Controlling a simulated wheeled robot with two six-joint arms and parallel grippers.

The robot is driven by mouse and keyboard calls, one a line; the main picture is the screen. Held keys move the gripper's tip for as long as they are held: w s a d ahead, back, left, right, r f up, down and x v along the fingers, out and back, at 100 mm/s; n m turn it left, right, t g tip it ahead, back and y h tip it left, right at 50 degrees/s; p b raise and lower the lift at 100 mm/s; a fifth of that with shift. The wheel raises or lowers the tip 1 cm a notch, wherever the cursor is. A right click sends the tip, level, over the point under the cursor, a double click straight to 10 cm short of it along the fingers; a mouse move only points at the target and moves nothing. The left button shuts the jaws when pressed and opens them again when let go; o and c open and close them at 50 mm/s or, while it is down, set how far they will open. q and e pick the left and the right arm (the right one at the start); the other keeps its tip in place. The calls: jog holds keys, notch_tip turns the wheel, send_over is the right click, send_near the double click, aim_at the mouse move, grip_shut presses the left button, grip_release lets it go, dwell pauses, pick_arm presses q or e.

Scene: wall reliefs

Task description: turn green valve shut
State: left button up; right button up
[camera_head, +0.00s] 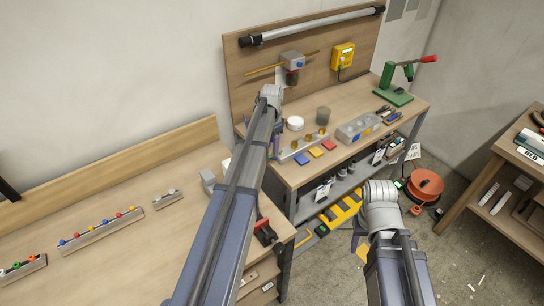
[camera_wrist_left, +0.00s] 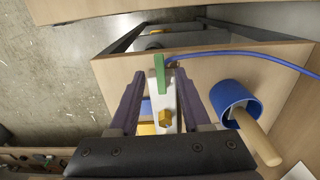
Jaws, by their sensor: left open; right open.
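In the left wrist view a flat green bar (camera_wrist_left: 160,74), which looks like the green valve's handle, stands lengthwise at the front end of a pale block (camera_wrist_left: 160,102). A yellow hex piece (camera_wrist_left: 166,118) is on the block. My left gripper (camera_wrist_left: 159,88) is open, its purple fingers on either side of the green bar with gaps showing; I cannot see contact. In the head view my left gripper (camera_head: 273,118) is mostly hidden behind its own arm, and the valve cannot be made out. My right gripper (camera_head: 358,232) is open and empty, partly hidden by its wrist.
A workbench (camera_head: 350,150) holds coloured blocks and a green press (camera_head: 392,92). An orange reel (camera_head: 425,184) is on the floor.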

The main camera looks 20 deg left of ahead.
pick_arm(q)
notch_tip(320, 180, down, 2)
jog(key=shift+f+b, duration=0.2)
jog(key=shift+b, duration=0.5)
grip_shut()
